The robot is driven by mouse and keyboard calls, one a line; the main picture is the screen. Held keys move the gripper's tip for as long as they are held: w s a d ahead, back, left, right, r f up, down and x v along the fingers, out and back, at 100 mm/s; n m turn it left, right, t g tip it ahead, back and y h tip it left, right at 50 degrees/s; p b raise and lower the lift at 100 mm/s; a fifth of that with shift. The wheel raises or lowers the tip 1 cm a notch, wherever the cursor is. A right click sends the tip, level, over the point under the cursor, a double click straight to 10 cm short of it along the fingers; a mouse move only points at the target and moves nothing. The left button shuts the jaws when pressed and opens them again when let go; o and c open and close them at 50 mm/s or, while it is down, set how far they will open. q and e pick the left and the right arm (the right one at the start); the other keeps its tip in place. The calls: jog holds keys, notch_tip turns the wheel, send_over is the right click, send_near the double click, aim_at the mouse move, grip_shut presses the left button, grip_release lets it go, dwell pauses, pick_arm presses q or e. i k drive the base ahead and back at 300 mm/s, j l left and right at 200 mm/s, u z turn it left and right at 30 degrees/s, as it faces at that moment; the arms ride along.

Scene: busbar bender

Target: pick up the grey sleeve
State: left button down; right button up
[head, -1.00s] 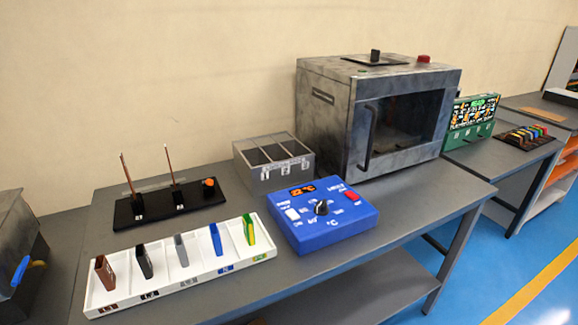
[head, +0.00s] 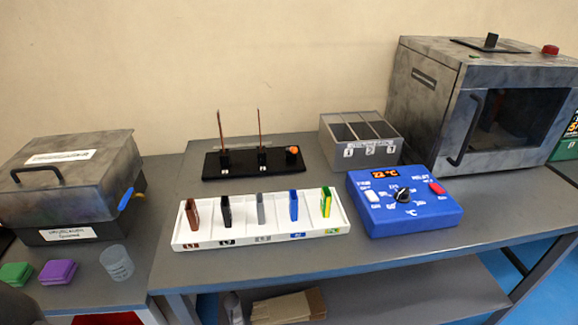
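The grey sleeve (head: 261,209) stands upright in the middle compartment of the white tray (head: 336,221) on the grey table. A brown sleeve (head: 192,214) and a black sleeve (head: 226,212) stand to its left. A blue sleeve (head: 294,206) and a green-yellow sleeve (head: 326,203) stand to its right. Neither of my grippers can be made out in the head view. A dark rounded shape at the lower left corner is too cut off to identify.
Behind the tray is a black stand (head: 212,168) with two upright copper bars. A grey three-slot box (head: 373,155), blue control box (head: 421,219) and oven (head: 475,110) stand to the right. At left are a lidded metal box (head: 72,185), a clear cup (head: 117,264) and coloured pads (head: 57,272).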

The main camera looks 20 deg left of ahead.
aim_at(259, 197)
jog(key=i+j+u, duration=0.1)
jog(key=j+u, duration=0.25)
jog(key=j, duration=0.4)
jog(key=i+j, duration=0.1)
jog(key=j, duration=0.35)
jog(key=i+j, duration=0.1)
jog(key=j, duration=0.35)
